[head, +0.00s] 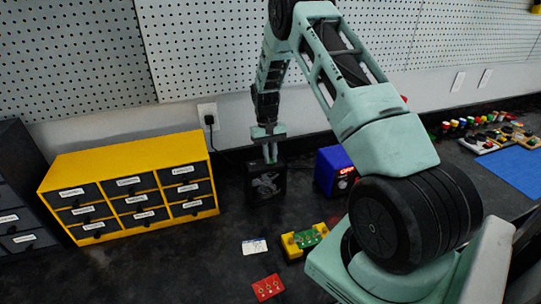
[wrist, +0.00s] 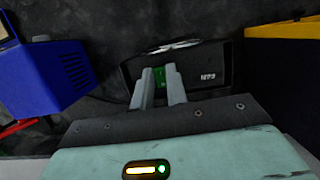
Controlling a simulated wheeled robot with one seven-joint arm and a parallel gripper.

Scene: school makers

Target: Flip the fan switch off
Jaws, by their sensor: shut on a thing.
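The fan is a black box (head: 266,188) with a grille on its front, standing on the dark worktop near the wall. In the wrist view I see its dark top (wrist: 208,68) with white lettering. My gripper (head: 271,153) points down at the top of the fan. In the wrist view its two grey fingers (wrist: 161,76) are close on either side of the small green switch (wrist: 159,78) and shut on it. The fingers hide part of the switch, so I cannot tell its position.
A yellow drawer cabinet (head: 130,187) stands left of the fan. A blue unit with a red display (head: 333,171) stands close on the right. A yellow holder with a green board (head: 303,239), a white card (head: 254,246) and a red board (head: 267,288) lie in front.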

